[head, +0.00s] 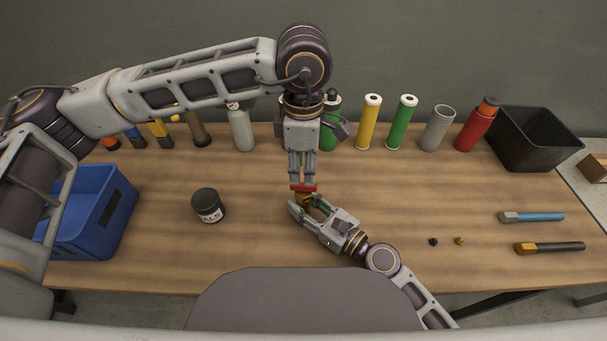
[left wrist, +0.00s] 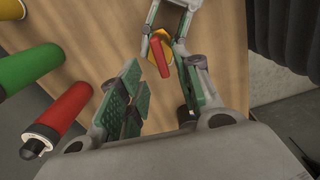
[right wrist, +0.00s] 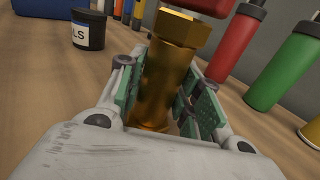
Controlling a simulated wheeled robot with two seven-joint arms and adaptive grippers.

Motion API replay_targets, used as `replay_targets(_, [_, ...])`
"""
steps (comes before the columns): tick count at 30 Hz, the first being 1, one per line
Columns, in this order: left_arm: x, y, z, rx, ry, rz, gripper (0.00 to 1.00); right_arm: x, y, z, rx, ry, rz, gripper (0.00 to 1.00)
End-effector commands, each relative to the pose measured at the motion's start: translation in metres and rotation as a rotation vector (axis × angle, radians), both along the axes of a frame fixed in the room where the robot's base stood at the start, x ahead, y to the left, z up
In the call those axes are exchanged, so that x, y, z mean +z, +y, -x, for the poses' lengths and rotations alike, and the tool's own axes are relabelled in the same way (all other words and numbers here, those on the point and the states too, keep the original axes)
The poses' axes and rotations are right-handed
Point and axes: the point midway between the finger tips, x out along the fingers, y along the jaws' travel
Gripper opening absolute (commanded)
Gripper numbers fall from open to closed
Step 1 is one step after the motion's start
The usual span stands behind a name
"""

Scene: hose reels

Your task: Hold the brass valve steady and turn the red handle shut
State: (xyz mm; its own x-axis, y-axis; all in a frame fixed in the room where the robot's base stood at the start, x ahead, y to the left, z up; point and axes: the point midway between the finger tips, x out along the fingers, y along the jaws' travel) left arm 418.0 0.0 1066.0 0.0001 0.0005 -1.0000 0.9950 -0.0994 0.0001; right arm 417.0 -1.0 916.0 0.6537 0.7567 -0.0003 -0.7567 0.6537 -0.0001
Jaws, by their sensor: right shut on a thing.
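The brass valve (right wrist: 165,80) stands upright between the pads of my right gripper (head: 305,212), which is shut on its body. The valve also shows small in the head view (head: 303,197). The red handle (head: 303,188) sits on top of the valve; in the left wrist view (left wrist: 160,56) it is a red bar over the brass. My left gripper (head: 302,180) points down right above the handle. Its fingers are apart (left wrist: 160,88), with the handle at or just beyond their tips; I cannot tell whether they touch it.
A dark jar (head: 208,206) and blue crate (head: 92,212) are left. Several bottles and tubes line the back, including a yellow tube (head: 368,122). A black bin (head: 535,138) is at back right. Two tools, blue-handled (head: 535,217) and dark-handled (head: 552,248), lie at right.

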Motion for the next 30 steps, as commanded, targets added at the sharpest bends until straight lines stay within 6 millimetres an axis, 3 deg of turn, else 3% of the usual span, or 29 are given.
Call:
replay_targets(6, [0.034, 0.000, -0.001, 0.001, -0.002, 0.001, 0.34, -0.001, 0.000, 0.000, 0.001, 0.001, 0.000, 0.00])
replay_targets(13, [0.059, 0.000, 0.000, 0.000, -0.002, 0.000, 0.34, -0.001, 0.000, 0.000, 0.001, 0.001, 0.000, 0.00])
replay_targets(30, [0.067, 0.000, 0.000, 0.000, 0.000, 0.000, 0.34, -0.001, 0.000, 0.001, 0.002, 0.001, 0.000, 0.00])
